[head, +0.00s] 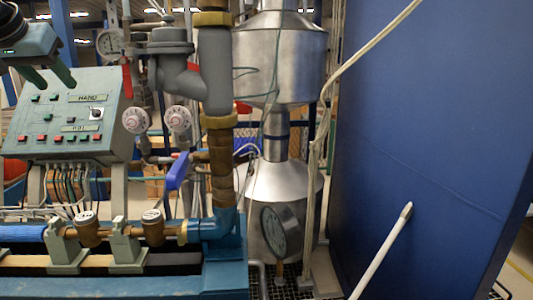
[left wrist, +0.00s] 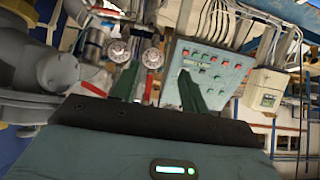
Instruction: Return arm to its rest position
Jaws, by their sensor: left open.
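My left gripper (head: 48,78) comes in at the upper left of the head view, in front of the top of the grey-green control panel (head: 68,118). Its two dark green fingers are apart with nothing between them. In the left wrist view the gripper (left wrist: 158,92) also shows open and empty, its fingers pointing toward the control panel (left wrist: 215,75) and the round dials. I cannot see any contact between the fingers and the panel. My right gripper is in neither view.
Two round white dials (head: 136,121) and a blue valve handle (head: 178,172) sit right of the panel. Brass water meters (head: 88,228) line a blue bench below. A steel tank (head: 278,60) stands in the middle. A large blue panel (head: 430,130) fills the right.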

